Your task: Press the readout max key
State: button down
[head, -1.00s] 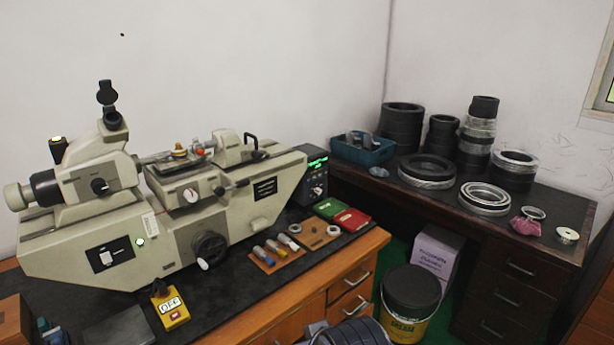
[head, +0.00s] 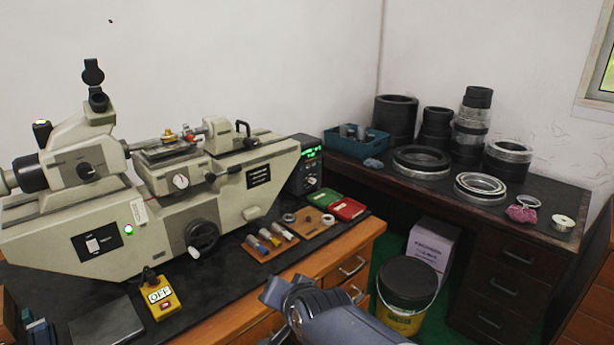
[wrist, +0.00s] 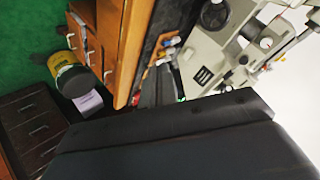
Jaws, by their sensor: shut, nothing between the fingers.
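The readout (head: 306,165) is a dark box with green lit digits and a pale knob or key low on its front. It stands at the right end of the grey-beige measuring machine (head: 60,235) in the head view. Its separate keys are too small to tell apart, so I cannot pick out the max key. My gripper (wrist: 175,140) shows as a large dark shape across the bottom of the wrist view, shut and empty; its fingertips are not clear. It is apart from the readout. My arm rises at the bottom of the head view.
Green and red boxes (head: 347,209) lie before the readout, beside a brown board with small rings (head: 310,222). A yellow OFF box (head: 162,299) stands at the front left. A dark desk (head: 480,225) holds several bearing rings. A grease bucket (head: 405,290) stands on the floor.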

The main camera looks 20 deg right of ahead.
jog(key=w+d+f+m+t+h+b, duration=0.2)
jog(key=w+f+m+t+b, duration=0.2)
jog(key=w+m, duration=0.4)
jog(key=w+d+f+m+t+h+b, duration=0.3)
jog(key=w+m+b, duration=0.3)
jog(key=w+m, duration=0.3)
jog(key=f+m, duration=0.1)
jog(key=m, duration=0.3)
jog(key=shift+t, duration=0.4)
